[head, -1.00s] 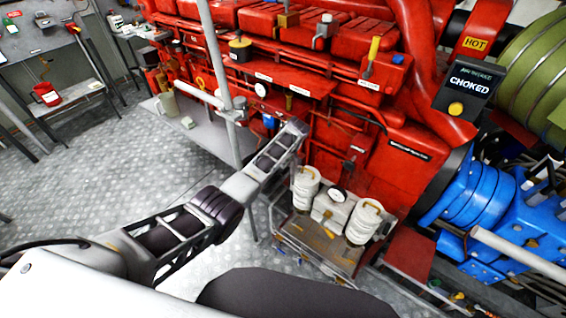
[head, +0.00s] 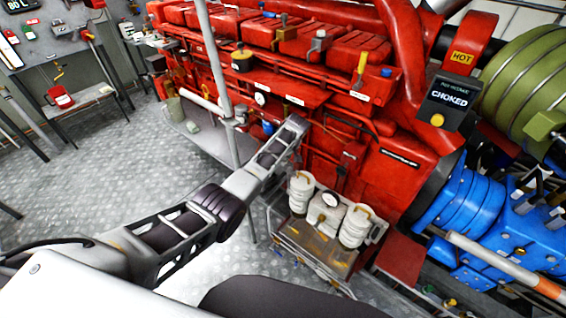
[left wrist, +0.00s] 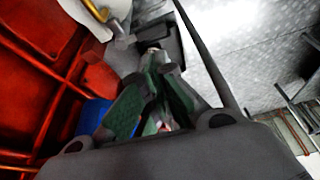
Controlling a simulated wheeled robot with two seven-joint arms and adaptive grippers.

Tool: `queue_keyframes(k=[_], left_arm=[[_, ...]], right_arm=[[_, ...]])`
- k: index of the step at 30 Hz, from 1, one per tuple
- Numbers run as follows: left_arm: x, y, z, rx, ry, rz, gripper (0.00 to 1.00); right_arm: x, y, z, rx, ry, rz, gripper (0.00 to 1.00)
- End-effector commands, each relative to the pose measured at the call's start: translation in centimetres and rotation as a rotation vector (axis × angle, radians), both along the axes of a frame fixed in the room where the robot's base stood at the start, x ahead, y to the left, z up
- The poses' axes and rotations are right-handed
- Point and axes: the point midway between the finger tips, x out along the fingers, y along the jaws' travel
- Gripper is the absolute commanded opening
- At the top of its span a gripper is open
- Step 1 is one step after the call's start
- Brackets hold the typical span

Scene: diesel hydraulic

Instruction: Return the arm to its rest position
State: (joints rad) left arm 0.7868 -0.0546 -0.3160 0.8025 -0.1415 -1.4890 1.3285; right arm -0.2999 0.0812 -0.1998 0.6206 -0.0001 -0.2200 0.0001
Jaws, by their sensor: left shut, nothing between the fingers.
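My left arm comes in from the lower left of the head view and reaches across to the side of the red engine (head: 350,150). Its far end overlaps the engine's lower side, and the fingers cannot be made out there. In the left wrist view my left gripper (left wrist: 158,62) shows its dark fingers with green pads close together, with nothing seen held between them. The red engine fills the left of that view. My right gripper is in neither view.
A stand with white canisters (head: 352,228) and a gauge is right of the arm. A grey post (head: 218,75) rises behind the arm. Blue machinery (head: 495,225) and a CHOKED sign (head: 450,98) are at right. Floor (head: 130,170) is open at left.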

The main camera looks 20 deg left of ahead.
Motion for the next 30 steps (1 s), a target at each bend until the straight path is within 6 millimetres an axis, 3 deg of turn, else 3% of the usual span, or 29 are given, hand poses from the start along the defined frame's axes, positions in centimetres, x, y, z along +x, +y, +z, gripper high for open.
queue_keyframes(k=[20, 30], left_arm=[[-0.1, 0.1, 0.0, -0.001, 0.002, -0.005, 0.00], [-2.5, -0.4, -2.1, -0.025, 0.023, -0.096, 0.00]], right_arm=[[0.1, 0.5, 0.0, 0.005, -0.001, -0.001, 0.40], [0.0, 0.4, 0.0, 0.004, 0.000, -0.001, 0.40]])
